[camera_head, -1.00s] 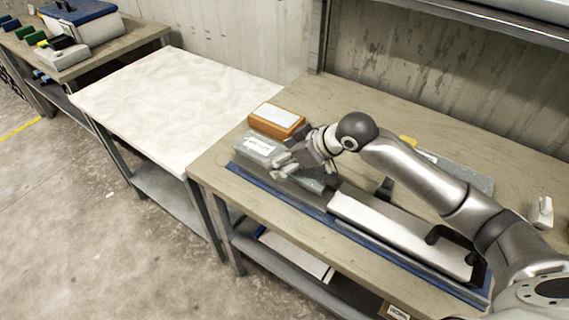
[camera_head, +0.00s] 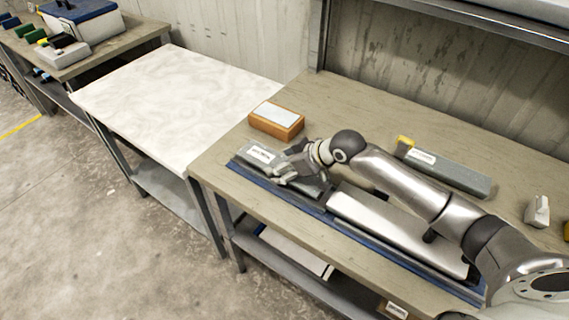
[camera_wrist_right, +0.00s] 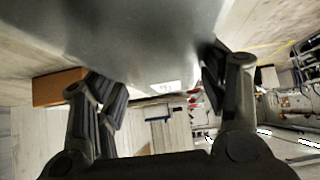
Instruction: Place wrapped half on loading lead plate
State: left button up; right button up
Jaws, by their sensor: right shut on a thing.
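A grey wrapped half (camera_head: 252,157) with a white label lies along the left end of the long blue-edged fixture in the head view. My right gripper (camera_head: 284,174) is over its right part and shut on it. In the right wrist view the grey half (camera_wrist_right: 130,40) fills the top, with my right gripper's fingers (camera_wrist_right: 160,88) on either side of it. A loading lead plate cannot be told apart under the half; whether the half touches the surface below is unclear. My left gripper is not in view.
The blue-edged fixture (camera_head: 318,216) carries a pale steel block (camera_head: 375,222) right of the gripper. An orange box (camera_head: 276,121) stands behind the half. Another grey labelled piece (camera_head: 455,173) with a yellow end lies at the back right. The white-topped table (camera_head: 170,100) is clear.

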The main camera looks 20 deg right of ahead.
jog(key=shift+w, duration=0.1)
jog(key=o, duration=1.8)
jog(key=shift+r, duration=0.1)
jog(key=b+v, duration=0.1)
jog(key=v, duration=1.1)
